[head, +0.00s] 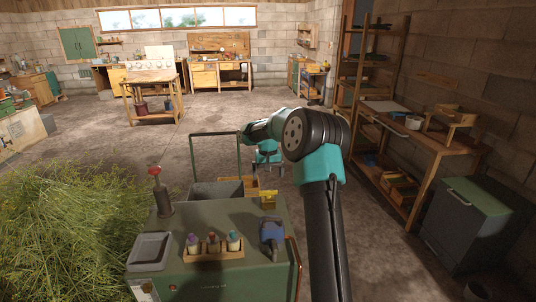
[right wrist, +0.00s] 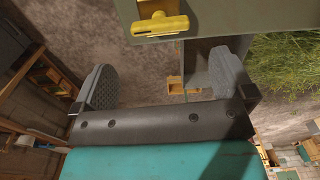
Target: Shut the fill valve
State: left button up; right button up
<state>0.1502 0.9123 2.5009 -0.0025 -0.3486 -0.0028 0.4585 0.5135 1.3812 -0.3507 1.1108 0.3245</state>
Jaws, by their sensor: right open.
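A yellow valve handle (head: 268,198), which looks like the fill valve, stands at the far right corner of the green cart top (head: 200,279). In the right wrist view the yellow handle (right wrist: 160,27) is a short bar lying across its yellow base, at the top of the picture. My right gripper (head: 266,165) is beyond the cart's far edge, partly hidden by my own arm in the head view. In the right wrist view the right gripper (right wrist: 164,80) is open, its two dark fingers wide apart with nothing gripped. The handle is apart from both fingers. My left gripper is not in view.
A grey bin (head: 216,190) and push handle (head: 192,160) stand behind. Cut herbs (head: 65,220) lie left.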

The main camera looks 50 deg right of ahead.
notch_tip(320, 180, up, 9)
dwell(0.3)
dwell(0.4)
